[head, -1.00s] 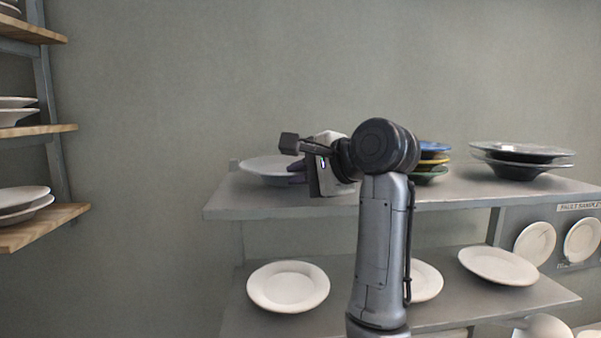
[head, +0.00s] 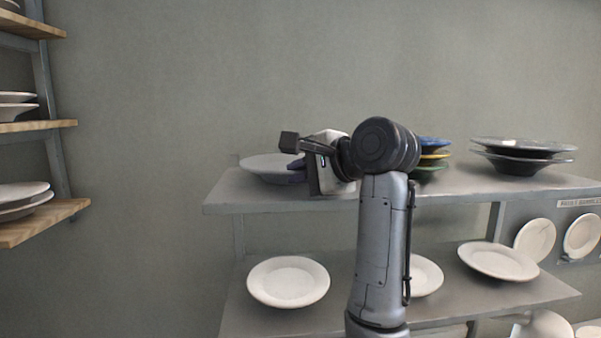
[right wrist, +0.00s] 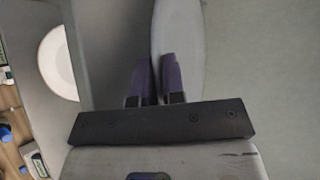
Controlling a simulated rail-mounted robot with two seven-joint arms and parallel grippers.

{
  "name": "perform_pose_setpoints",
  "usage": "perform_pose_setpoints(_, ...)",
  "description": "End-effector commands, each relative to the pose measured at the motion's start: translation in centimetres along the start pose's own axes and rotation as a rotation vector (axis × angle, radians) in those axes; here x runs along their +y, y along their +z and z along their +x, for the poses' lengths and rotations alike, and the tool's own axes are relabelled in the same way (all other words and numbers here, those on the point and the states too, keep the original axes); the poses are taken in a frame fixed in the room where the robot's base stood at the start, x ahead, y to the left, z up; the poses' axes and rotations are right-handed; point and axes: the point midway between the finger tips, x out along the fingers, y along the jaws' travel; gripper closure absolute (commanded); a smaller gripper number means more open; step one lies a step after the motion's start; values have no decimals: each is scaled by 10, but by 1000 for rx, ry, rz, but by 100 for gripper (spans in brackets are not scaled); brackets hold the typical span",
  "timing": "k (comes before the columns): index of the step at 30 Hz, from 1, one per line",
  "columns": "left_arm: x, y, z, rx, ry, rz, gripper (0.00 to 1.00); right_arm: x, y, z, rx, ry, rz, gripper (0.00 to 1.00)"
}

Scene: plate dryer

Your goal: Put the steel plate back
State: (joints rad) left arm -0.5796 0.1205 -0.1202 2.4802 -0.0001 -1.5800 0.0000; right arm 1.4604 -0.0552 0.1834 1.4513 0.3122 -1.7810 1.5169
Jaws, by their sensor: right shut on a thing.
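A pale grey plate (head: 265,170), probably the steel plate, is at the left end of the upper grey shelf (head: 330,200). My right gripper (head: 297,167) reaches in from the right at the plate's right side and is shut on its rim. In the right wrist view the plate (right wrist: 178,32) shows nearly edge-on at the purple fingers (right wrist: 157,80). I cannot tell whether the plate touches the shelf. My left gripper is not in view.
Coloured plates (head: 432,158) are stacked behind my right arm, and dark bowl-like plates (head: 522,150) stand at the upper shelf's right. White plates (head: 288,282) lie on the lower shelf. A wooden-shelved rack (head: 40,224) with plates stands at far left. Bare wall lies between.

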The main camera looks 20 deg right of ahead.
Motion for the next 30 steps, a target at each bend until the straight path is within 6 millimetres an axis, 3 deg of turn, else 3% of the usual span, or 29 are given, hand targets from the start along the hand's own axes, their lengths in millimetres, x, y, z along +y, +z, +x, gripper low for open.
perform_pose_setpoints(28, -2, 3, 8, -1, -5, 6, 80, 15, -6, 7, 2, 12, 7, 100)
perform_pose_setpoints(29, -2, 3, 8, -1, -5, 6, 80, 15, -6, 7, 2, 12, 8, 88)
perform_pose_setpoints(30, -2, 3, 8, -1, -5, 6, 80, 15, -6, 7, 2, 11, 8, 84)
